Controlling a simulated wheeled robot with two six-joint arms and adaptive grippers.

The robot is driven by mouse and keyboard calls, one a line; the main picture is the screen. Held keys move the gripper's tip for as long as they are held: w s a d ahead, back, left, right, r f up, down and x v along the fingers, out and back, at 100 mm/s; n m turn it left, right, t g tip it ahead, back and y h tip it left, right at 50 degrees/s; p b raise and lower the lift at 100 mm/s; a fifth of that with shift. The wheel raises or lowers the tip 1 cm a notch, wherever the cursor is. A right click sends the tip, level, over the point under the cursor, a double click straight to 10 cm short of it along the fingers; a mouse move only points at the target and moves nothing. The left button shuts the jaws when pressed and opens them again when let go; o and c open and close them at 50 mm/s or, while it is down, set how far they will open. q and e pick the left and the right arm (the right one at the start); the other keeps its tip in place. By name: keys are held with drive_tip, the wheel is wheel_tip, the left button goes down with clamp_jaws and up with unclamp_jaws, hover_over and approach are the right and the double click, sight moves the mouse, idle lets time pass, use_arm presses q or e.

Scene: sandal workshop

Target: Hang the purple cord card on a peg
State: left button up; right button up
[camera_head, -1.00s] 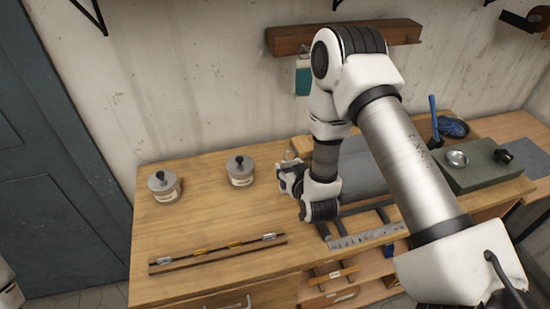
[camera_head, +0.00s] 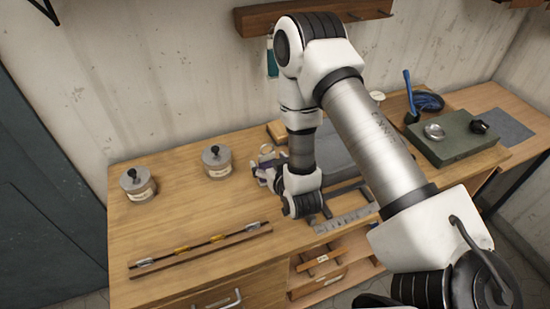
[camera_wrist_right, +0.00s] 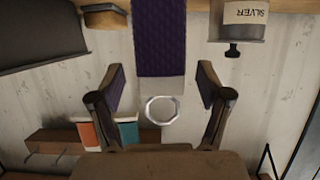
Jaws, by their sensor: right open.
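The purple cord card (camera_wrist_right: 160,40) has a white end and a pale ring (camera_wrist_right: 162,110). In the right wrist view it runs down from the top edge, between the spread fingers of my right gripper (camera_wrist_right: 162,95), with a gap on each side. In the head view the gripper (camera_head: 264,172) is low over the bench at the card, which is mostly hidden; its ring (camera_head: 266,150) shows behind. The wooden peg rail (camera_head: 315,14) is on the wall, also in the wrist view (camera_wrist_right: 52,143). My left gripper is out of view.
A teal card (camera_head: 272,62) and an orange card (camera_wrist_right: 88,134) hang at the rail. Two lidded jars (camera_head: 138,185) (camera_head: 217,163) and a rod on a wooden strip (camera_head: 200,250) are on the bench left of the gripper. A green block (camera_head: 455,140) stands right. Bench between jars and strip is clear.

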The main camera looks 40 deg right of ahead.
drive_tip(key=v, duration=0.1)
drive_tip(key=b+v, duration=0.1)
drive_tip(key=v, duration=0.1)
drive_tip(key=shift+s+f, duration=0.2)
drive_tip(key=shift+s, duration=0.05)
drive_tip(key=p, duration=0.7)
approach(269, 164)
drive_tip(key=s+r, duration=0.1)
drive_tip(key=shift+s+a+r, duration=0.1)
drive_tip(key=shift+s, duration=0.15)
